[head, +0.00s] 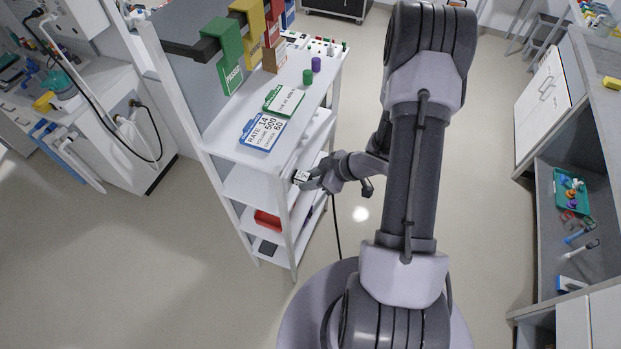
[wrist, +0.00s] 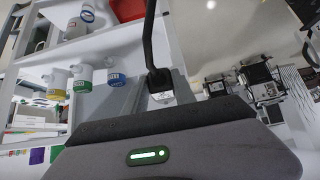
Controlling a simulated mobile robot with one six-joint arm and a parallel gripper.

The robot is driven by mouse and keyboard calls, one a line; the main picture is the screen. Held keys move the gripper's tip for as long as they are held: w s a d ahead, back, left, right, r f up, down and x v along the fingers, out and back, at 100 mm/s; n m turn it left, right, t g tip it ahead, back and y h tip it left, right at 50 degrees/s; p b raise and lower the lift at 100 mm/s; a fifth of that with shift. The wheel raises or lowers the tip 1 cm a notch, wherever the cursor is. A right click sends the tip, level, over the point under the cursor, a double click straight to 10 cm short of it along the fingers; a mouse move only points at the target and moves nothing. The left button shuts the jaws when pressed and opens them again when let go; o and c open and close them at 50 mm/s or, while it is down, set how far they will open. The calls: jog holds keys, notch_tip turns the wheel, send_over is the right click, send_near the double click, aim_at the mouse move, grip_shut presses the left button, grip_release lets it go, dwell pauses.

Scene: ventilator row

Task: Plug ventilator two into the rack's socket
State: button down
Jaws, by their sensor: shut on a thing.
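My gripper (head: 318,180) is at the right edge of the white rack (head: 232,150), below its top shelf. It is shut on a black plug (wrist: 159,78), seen between the fingers in the wrist view. A black cable (wrist: 148,35) runs from the plug, and it also hangs below my gripper in the head view (head: 337,230). A small white block (head: 300,176) with dark marks is at the gripper's tip, by the rack's post. I cannot tell whether it is the socket, or whether the plug touches it. I cannot make out which machine is ventilator two.
A blue-edged card (head: 262,132) and a green-edged card (head: 284,100) lie on the rack's top shelf. Coloured tags hang above it. A red bin (head: 267,220) is on a lower shelf. A grey bench with a teal tray (head: 572,190) stands right. The floor between is clear.

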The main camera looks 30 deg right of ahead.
jog(key=c, duration=0.9)
grip_release()
jog(key=shift+c, duration=0.2)
